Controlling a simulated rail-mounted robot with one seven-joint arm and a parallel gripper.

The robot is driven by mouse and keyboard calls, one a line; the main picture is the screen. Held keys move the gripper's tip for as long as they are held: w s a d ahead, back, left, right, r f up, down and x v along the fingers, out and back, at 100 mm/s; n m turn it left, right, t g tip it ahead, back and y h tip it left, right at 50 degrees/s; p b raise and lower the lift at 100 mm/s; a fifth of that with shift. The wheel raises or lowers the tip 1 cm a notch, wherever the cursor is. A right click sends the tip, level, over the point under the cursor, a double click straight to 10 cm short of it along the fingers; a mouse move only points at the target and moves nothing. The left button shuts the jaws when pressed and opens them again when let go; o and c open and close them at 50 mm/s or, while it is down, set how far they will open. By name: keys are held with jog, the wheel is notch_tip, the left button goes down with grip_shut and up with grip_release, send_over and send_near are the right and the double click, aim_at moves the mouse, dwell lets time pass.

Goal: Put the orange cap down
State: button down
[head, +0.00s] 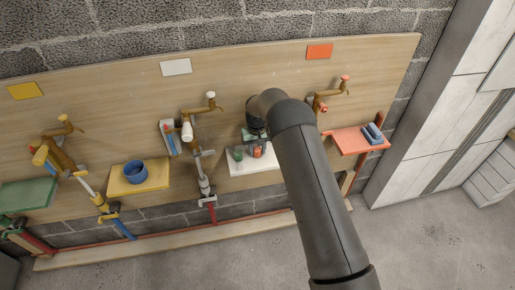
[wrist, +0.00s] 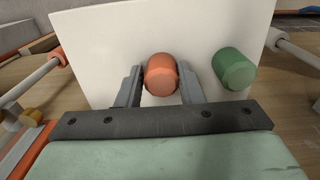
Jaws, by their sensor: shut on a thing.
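The orange cap (wrist: 161,75) sits between the two fingers of my gripper (wrist: 159,84) in the wrist view, and the fingers are shut on its sides. In the head view the orange cap (head: 257,152) is over the white shelf (head: 270,165). Whether its lower end touches the shelf I cannot tell. The green cap (wrist: 233,69) stands on the white shelf (wrist: 100,40), right of the orange cap in the wrist view and apart from it. In the head view the green cap (head: 238,154) is to the left. My forearm hides part of the shelf's right side.
A yellow shelf (head: 150,184) with a blue ring-shaped piece (head: 136,171) is to the left. An orange shelf (head: 350,142) with blue parts (head: 373,133) is to the right. Brass taps and pipes stick out from the wooden board (head: 240,75).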

aim_at(257, 148)
jog(key=c, duration=1)
grip_release()
notch_tip(257, 148, up, 12)
jog(key=b, duration=0.2)
jog(key=s+d+r, duration=0.6)
jog(key=s+r, duration=0.1)
jog(key=r, duration=0.1)
jog(key=s+d+r+m, duration=0.1)
jog(key=s+d+r, duration=0.3)
jog(key=s, duration=0.6)
jog(key=s+d+r+m, duration=0.15)
jog(key=s+d, duration=0.35)
jog(key=s, duration=0.6)
jog(key=s+d+f, duration=0.2)
jog(key=s+d, duration=0.1)
jog(key=s, duration=1)
jog(key=shift+s+d+f, duration=0.2)
jog(key=shift+s, duration=0.2)
